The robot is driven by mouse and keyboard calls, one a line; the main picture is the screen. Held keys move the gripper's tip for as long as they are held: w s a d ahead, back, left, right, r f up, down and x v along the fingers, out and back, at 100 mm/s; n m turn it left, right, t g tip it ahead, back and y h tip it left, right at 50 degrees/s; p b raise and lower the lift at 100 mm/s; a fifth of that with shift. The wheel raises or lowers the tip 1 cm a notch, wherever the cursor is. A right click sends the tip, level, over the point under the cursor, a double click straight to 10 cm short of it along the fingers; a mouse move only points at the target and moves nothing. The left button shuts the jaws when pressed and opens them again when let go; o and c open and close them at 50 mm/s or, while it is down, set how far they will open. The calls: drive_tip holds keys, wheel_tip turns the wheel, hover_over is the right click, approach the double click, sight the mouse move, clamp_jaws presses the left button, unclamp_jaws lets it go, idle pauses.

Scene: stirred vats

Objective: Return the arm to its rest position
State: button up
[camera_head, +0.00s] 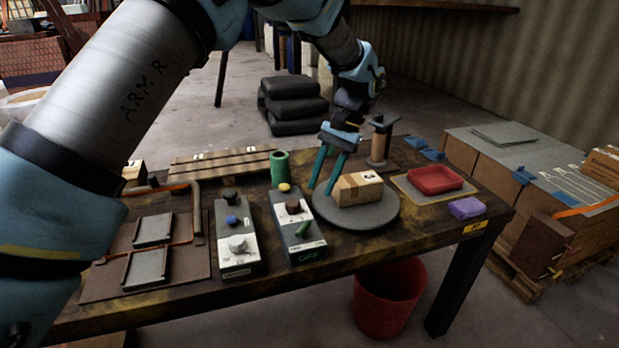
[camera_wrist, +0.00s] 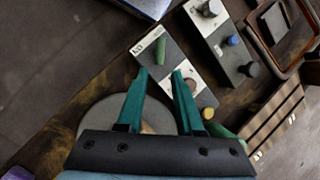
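My arm reaches in from the left in the head view and bends down over the workbench (camera_head: 350,253). My gripper (camera_head: 328,193) hangs above the left side of a round grey disc (camera_head: 380,215), beside a small cardboard box (camera_head: 357,189) that rests on the disc. Its two teal fingers are spread apart. In the wrist view my gripper (camera_wrist: 160,73) is open with nothing held between the tips. The fingers point toward a control box (camera_wrist: 165,62) with a green lever. The grey disc (camera_wrist: 95,117) lies partly hidden behind the gripper body.
Two control boxes (camera_head: 235,240) with knobs and a green cup (camera_head: 279,168) stand left of the gripper. A red tray (camera_head: 434,180) and purple block (camera_head: 467,208) lie to the right. A post (camera_head: 378,145) stands close behind the gripper. A red bin (camera_head: 388,300) is below the bench.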

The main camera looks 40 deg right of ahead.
drive_tip(key=shift+w, duration=0.1)
drive_tip(key=w+a+r+n+h, duration=0.1)
drive_tip(key=w+a+n, duration=0.1)
drive_tip(key=w+a, duration=0.45)
drive_tip(key=w+a+r+n+g+h, duration=0.1)
drive_tip(key=w+a+n, duration=0.15)
drive_tip(key=a, duration=0.65)
drive_tip(key=w+a+r+n+h, duration=0.1)
drive_tip(key=w+a, duration=0.4)
drive_tip(key=a, duration=0.3)
drive_tip(key=s+a+n+t+h, duration=0.1)
drive_tip(key=s+a+n, duration=0.1)
drive_tip(key=a, duration=0.9)
drive_tip(key=s+a+n+t+h, duration=0.1)
drive_tip(key=s+a+n, duration=0.2)
drive_tip(key=a, duration=0.9)
drive_tip(key=shift+s+a+n, duration=0.15)
drive_tip(key=shift+n, duration=0.5)
